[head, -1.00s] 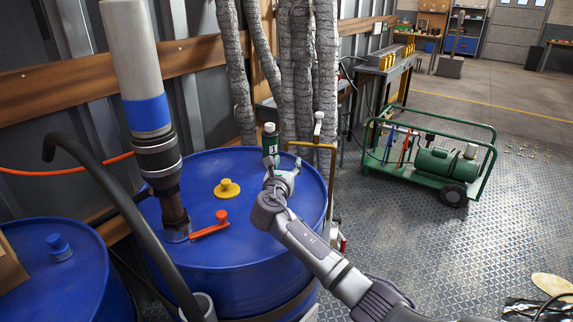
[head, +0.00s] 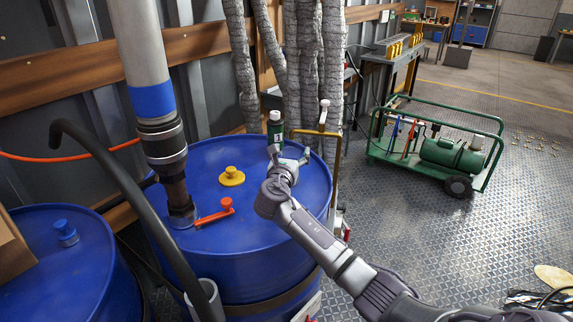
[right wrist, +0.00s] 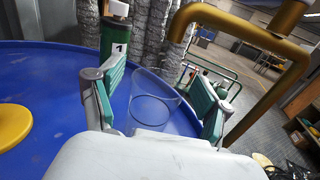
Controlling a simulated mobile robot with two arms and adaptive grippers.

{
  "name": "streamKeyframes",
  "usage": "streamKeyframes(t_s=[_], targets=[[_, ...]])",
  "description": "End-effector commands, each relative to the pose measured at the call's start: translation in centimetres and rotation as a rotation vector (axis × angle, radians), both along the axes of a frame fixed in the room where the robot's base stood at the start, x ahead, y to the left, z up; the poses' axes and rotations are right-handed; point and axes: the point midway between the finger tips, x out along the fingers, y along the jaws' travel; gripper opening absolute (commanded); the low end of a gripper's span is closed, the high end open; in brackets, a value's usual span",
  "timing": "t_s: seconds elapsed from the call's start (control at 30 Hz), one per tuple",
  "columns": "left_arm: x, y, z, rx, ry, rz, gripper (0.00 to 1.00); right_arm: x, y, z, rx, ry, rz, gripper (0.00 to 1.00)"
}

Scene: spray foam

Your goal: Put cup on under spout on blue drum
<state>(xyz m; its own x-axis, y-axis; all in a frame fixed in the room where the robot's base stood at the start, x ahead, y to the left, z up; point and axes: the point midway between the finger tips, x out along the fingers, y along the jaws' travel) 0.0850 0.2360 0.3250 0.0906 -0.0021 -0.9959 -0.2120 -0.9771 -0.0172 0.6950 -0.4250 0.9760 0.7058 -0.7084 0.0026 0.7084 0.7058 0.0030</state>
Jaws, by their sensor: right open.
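A clear, see-through cup (right wrist: 153,100) stands upright on top of the blue drum (right wrist: 55,100) in the right wrist view. My right gripper (right wrist: 155,95) is open, with one green-padded finger on each side of the cup. The brass spout (right wrist: 222,22) arches above, and its downturned end is just above and behind the cup in this view. Exact alignment is hard to tell. In the head view the right gripper (head: 288,160) is at the drum's (head: 225,255) far right, by the spout (head: 322,135). The cup cannot be made out there. My left gripper is not in view.
A dark green bottle (head: 275,130) stands behind the gripper. A yellow cap (head: 231,176) and an orange-handled valve (head: 213,215) are on the drum. A thick pipe (head: 150,95) rises at left. A green wheeled compressor (head: 440,150) stands on the floor at right.

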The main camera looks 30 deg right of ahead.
Motion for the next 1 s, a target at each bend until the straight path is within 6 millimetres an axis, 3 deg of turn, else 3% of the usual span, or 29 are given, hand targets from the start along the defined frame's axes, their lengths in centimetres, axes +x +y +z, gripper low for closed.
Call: streamKeyframes(t_s=[0.3, 0.5, 1.0], targets=[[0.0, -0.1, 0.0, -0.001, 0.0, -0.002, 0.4, -4.9, 5.0, -0.3, 0.004, 0.003, 0.004, 0.77], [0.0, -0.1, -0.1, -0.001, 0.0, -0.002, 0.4, -7.1, 7.2, -0.3, 0.003, 0.003, 0.002, 0.77], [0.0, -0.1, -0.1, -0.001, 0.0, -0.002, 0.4, -8.0, 8.1, -0.2, 0.001, 0.003, 0.001, 0.77]])
